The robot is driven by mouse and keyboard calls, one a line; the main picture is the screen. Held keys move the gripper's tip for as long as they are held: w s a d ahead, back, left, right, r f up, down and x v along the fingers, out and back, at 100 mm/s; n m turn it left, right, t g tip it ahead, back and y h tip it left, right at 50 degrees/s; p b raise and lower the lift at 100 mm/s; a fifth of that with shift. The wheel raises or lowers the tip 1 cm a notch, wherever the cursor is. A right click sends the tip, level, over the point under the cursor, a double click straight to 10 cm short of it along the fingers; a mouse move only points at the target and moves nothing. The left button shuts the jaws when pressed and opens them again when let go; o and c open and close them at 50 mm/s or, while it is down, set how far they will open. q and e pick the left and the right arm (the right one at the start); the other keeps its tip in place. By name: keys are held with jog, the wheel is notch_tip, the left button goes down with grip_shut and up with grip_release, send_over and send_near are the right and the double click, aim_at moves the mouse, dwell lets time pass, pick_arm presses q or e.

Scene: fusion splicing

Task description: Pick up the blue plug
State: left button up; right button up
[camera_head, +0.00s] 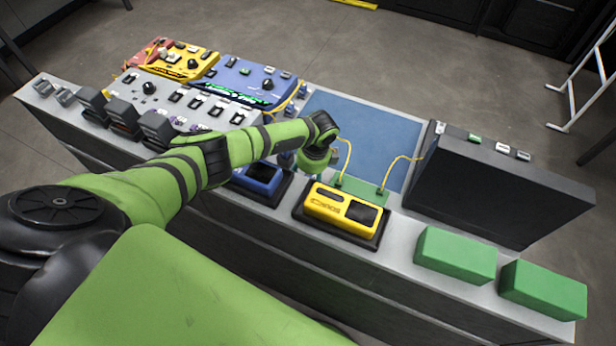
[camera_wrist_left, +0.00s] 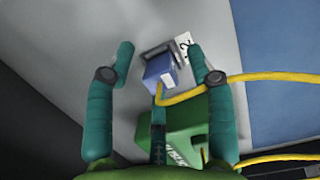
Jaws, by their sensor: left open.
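In the left wrist view the blue plug (camera_wrist_left: 158,72) is a small blue-violet block in a grey holder, with a yellow cable (camera_wrist_left: 245,77) beside it. My left gripper (camera_wrist_left: 161,50) is open, with its two green fingers on either side of the plug. Both fingers look apart from it. In the head view my left gripper (camera_head: 316,160) points down over the grey bench, and its fingers and the plug are largely hidden. My right gripper is not in view.
A green block (camera_wrist_left: 185,130) lies near the base of the fingers in the wrist view. In the head view a yellow device (camera_head: 342,207), a blue device (camera_head: 258,178), a blue mat (camera_head: 375,130), a black case (camera_head: 500,185) and green boxes (camera_head: 455,255) crowd the bench (camera_head: 400,222).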

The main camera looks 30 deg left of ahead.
pick_arm(q)
jog(key=c, duration=1.1)
jog(key=shift+o, duration=0.2)
jog(key=shift+a+r, duration=0.1)
jog(key=shift+r, duration=0.05)
jog(key=shift+r, duration=0.2)
notch_tip(320, 180, up, 3)
jog(key=shift+r+b, duration=0.1)
jog(key=shift+b, duration=0.25)
grip_shut()
jog(key=w+d+r+b, duration=0.6)
jog(key=w+d+r, duration=0.1)
jog(key=w+d, duration=0.1)
jog(key=shift+w+b, duration=0.3)
jog(key=shift+b, duration=0.05)
jog(key=shift+r, duration=0.1)
